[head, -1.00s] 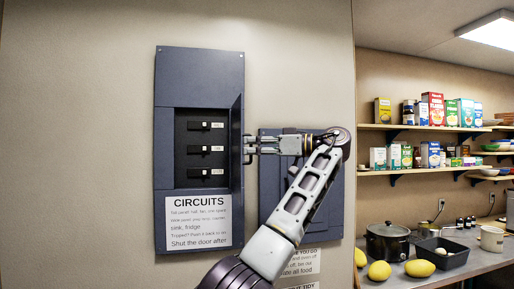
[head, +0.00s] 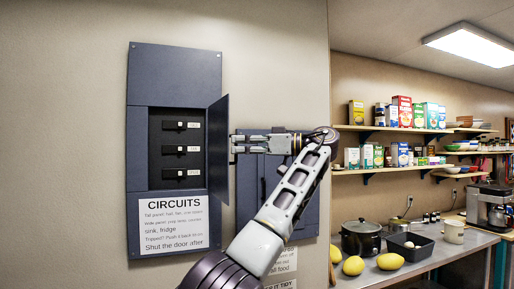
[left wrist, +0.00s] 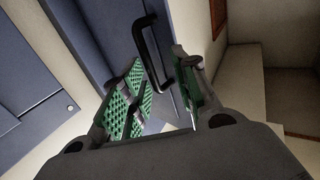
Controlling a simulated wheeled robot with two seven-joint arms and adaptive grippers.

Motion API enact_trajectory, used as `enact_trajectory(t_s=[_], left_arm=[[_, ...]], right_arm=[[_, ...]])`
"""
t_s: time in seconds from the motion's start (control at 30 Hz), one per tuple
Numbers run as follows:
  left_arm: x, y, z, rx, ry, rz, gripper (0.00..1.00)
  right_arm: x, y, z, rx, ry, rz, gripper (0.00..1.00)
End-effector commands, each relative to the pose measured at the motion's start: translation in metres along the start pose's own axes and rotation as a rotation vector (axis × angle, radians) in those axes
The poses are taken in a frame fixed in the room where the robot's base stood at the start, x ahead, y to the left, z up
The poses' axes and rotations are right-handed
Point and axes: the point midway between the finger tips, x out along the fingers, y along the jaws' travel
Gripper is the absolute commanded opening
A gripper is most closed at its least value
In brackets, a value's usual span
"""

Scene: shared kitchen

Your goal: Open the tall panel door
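The tall panel (head: 174,75) is a dark blue-grey wall box with a CIRCUITS label. Its door (head: 218,150) stands swung out on the right side, showing several black switches (head: 181,149) inside. My left gripper (head: 236,144) is just right of the door, pointing left at its outer face. In the left wrist view the green-padded fingers (left wrist: 162,95) are apart, and a black bar handle (left wrist: 152,55) on a blue surface shows between and beyond them. I cannot tell whether they touch it. My right gripper is not in view.
A second blue-grey panel (head: 306,205) is on the wall behind my left arm. Shelves of boxes are above.

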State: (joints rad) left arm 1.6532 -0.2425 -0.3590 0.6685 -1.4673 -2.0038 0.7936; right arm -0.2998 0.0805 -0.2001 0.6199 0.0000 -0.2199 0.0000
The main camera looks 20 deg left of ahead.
Motion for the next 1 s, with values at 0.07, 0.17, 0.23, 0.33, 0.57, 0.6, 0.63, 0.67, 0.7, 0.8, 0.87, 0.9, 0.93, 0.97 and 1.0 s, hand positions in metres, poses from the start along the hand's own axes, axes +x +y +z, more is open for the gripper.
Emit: enact_trajectory(t_s=[0.07, 0.17, 0.23, 0.33, 0.57, 0.6, 0.63, 0.67, 0.7, 0.8, 0.87, 0.9, 0.93, 0.97, 1.0], left_arm=[[-0.006, 0.001, 0.001, 0.003, -0.002, 0.0, 0.3], [-0.014, 0.001, 0.002, 0.005, -0.002, 0.001, 0.3], [-0.02, 0.001, 0.002, 0.005, -0.002, 0.001, 0.3], [-0.022, 0.001, 0.002, 0.006, -0.006, -0.002, 0.3], [-0.033, 0.002, 0.003, 0.006, -0.006, -0.003, 0.3], [-0.035, 0.002, 0.003, 0.005, -0.005, -0.002, 0.3], [-0.036, 0.002, 0.003, 0.006, -0.005, -0.002, 0.3], [-0.038, 0.002, 0.003, 0.006, -0.004, -0.002, 0.3], [-0.039, 0.002, 0.003, 0.007, -0.004, -0.001, 0.3], [-0.041, 0.002, 0.004, 0.007, -0.004, -0.001, 0.3], [-0.042, 0.002, 0.004, 0.007, -0.003, -0.001, 0.3], [-0.042, 0.002, 0.004, 0.007, -0.003, -0.001, 0.3], [-0.042, 0.002, 0.004, 0.007, -0.003, -0.001, 0.3], [-0.042, 0.002, 0.004, 0.007, -0.003, -0.001, 0.3], [-0.042, 0.002, 0.004, 0.007, -0.002, -0.001, 0.3]], right_arm=[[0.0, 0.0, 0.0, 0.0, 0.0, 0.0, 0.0], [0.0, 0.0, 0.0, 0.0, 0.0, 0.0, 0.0], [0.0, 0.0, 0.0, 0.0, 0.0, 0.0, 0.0], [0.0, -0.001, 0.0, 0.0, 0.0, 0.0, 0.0], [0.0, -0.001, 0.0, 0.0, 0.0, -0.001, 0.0], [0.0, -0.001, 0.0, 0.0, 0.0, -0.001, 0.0], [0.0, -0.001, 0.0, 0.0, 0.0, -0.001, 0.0], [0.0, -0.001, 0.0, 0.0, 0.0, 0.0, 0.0], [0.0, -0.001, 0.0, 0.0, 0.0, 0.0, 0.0], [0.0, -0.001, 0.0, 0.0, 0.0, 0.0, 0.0], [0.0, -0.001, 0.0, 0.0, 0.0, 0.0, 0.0], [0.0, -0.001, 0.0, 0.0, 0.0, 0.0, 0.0], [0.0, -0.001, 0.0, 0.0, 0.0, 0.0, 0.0], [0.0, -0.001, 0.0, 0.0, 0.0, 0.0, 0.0], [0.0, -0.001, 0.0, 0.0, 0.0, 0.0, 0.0]])
